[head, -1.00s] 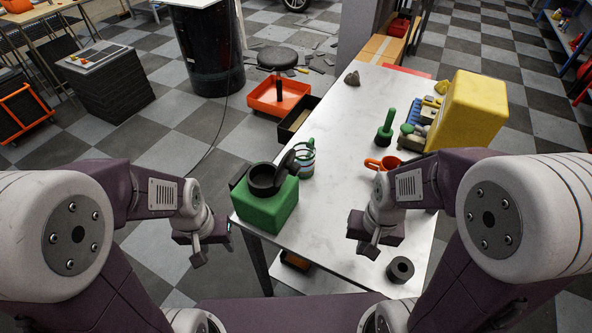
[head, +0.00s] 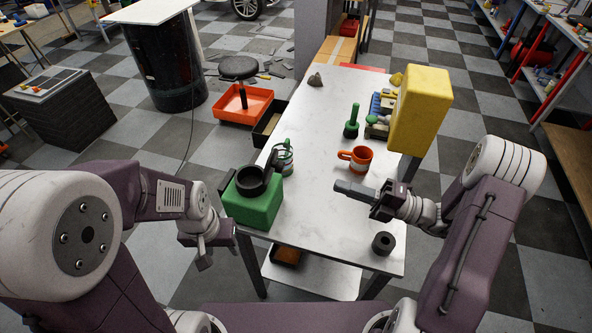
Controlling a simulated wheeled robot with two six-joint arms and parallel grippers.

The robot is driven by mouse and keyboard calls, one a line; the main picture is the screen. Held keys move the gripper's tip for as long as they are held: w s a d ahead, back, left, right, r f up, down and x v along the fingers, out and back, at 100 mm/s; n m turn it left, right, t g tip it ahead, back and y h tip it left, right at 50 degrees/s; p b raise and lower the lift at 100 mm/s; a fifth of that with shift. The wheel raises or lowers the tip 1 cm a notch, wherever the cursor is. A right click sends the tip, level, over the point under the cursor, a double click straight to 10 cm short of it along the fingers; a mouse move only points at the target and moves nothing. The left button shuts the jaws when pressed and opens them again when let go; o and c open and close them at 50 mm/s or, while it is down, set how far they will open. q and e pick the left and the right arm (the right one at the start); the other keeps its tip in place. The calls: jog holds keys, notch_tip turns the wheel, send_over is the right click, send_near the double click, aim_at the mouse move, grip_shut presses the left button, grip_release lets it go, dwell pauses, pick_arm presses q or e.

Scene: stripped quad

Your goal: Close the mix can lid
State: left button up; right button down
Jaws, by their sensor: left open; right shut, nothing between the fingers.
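The mix can appears to be the green block-shaped can (head: 254,208) at the table's left edge, with a black round collar on top. Its black lid (head: 272,166) stands raised and tilted at the collar's right side, so the mouth is open. My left gripper (head: 204,262) is open and empty, off the table's edge to the left of and below the can. My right gripper (head: 340,186) is shut and empty above the table, right of the can, with its fingers pointing left toward it. Neither gripper touches the can.
A green-topped striped container (head: 284,160) stands right behind the can. An orange mug (head: 357,158), a green-handled tool (head: 352,122) and a yellow box (head: 419,110) stand farther back. A black ring (head: 383,243) lies near the front right. The table (head: 318,225) between can and ring is clear.

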aim_at(283, 167)
pick_arm(q)
jog(key=shift+d+r+p, duration=0.1)
jog(key=shift+r+p, duration=0.65)
jog(key=shift+r, duration=0.15)
pick_arm(e)
jog(key=x, duration=1.2)
jog(key=shift+w+a+r, duration=0.1)
jog(key=shift+a+r, duration=0.05)
jog(key=shift+a, duration=0.2)
